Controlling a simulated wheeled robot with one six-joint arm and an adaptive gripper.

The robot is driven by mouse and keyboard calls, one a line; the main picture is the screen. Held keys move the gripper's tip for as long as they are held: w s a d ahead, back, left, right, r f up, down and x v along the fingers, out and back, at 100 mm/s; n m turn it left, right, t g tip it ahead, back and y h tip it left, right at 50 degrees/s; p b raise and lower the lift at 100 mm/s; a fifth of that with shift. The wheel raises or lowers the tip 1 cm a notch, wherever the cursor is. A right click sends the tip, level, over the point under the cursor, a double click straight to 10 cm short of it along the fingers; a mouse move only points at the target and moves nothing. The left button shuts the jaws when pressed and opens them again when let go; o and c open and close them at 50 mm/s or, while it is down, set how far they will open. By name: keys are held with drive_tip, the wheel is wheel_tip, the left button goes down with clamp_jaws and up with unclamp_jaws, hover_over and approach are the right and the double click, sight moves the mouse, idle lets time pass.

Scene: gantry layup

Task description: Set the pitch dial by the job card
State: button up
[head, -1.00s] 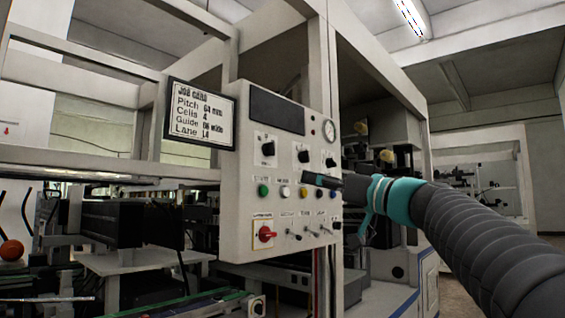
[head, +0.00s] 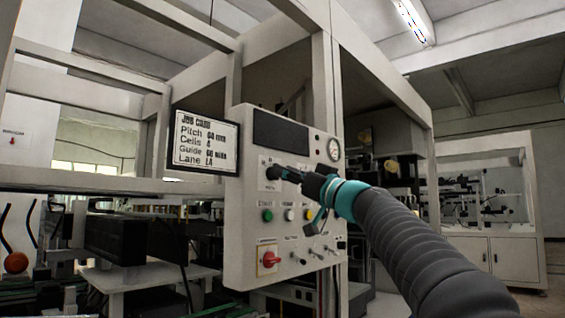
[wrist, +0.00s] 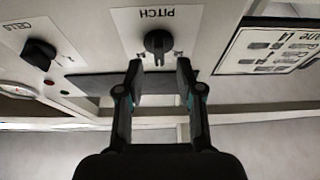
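The pitch dial (wrist: 158,42) is a black knob on a white plate marked PITCH, upside down in the wrist view. My gripper (wrist: 158,66) is open, its two fingers on either side just short of the knob; contact is not visible. In the head view my gripper (head: 284,175) reaches the upper left of the control panel (head: 240,240) and partly covers the dial. The job card (head: 205,142) hangs left of the panel; it reads Pitch, Cells, Guide and Lane. Its pitch value looks like 64 mm, but the digits are blurred.
The cells dial (wrist: 39,54) is beside the pitch dial. Below on the panel are a green button (head: 267,215), a white button (head: 289,215) and a red rotary switch (head: 269,259). A round gauge (head: 334,149) sits at the panel's upper right.

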drive_tip(key=shift+x, duration=0.95)
clamp_jaws()
drive_tip(key=shift+m, duration=0.5)
drive_tip(key=shift+w+d+m+t+h+p, duration=0.2)
drive_tip(key=shift+m+t+h, duration=0.5)
drive_tip(key=shift+m, duration=1.25)
drive_tip(key=shift+s+a+m+t+h+p, duration=0.15)
drive_tip(key=shift+m+t+h+p, duration=0.25)
drive_tip(key=shift+m+h, duration=1.1)
drive_tip(key=shift+w+d+m+t+h+p, duration=0.15)
drive_tip(key=shift+m+t+h, duration=0.35)
drive_tip(key=shift+m, duration=1.85)
drive_tip(key=shift+s+f, duration=0.1)
